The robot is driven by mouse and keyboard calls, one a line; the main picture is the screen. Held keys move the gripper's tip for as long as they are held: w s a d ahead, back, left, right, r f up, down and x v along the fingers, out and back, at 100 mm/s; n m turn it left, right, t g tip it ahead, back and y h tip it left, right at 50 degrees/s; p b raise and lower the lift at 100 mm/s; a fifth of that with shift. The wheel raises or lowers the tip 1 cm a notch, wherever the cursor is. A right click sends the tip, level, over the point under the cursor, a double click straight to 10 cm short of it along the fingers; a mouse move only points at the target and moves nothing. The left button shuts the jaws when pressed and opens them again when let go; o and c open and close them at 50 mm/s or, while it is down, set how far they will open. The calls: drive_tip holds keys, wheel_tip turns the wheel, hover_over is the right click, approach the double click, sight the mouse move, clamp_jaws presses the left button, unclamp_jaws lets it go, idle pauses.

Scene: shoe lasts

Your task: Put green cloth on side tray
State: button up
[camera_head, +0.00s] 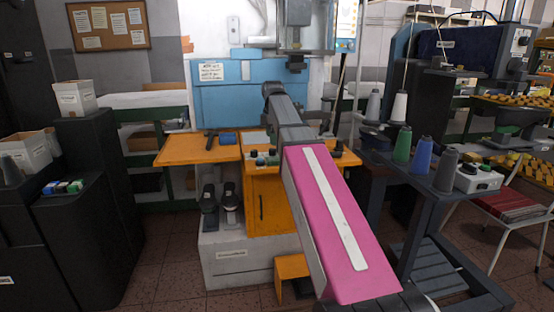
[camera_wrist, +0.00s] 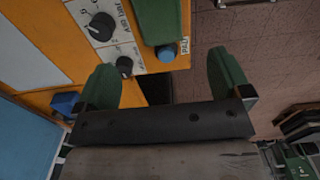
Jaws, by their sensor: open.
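My gripper (camera_wrist: 163,60) is open in the wrist view, its two green fingers spread apart with nothing between them. A dark green, smooth-edged item (camera_wrist: 158,20) lies at the top edge of that view, beyond the fingers, on the orange bench by a knob panel; it may be the green cloth, but only part of it shows. In the head view my arm hides part of the bench, and I cannot make out my gripper or the cloth clearly. The orange bench's left wing (camera_head: 195,150) may be the side tray; I cannot tell.
A blue knob (camera_wrist: 168,51) and black knobs (camera_wrist: 102,26) sit near the fingers. A blue machine (camera_head: 240,100) stands behind the bench. Thread cones, including a green one (camera_head: 402,145), stand on a dark table at right. Dark cabinets (camera_head: 85,220) stand at left.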

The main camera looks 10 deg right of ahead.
sight(272, 158)
drive_tip(key=shift+w+a+f, duration=0.1)
drive_tip(key=shift+a+f, duration=0.05)
drive_tip(key=shift+f, duration=4.6)
drive_tip(key=c, duration=1.1)
drive_tip(key=shift+o, duration=0.2)
drive_tip(key=shift+r, duration=0.1)
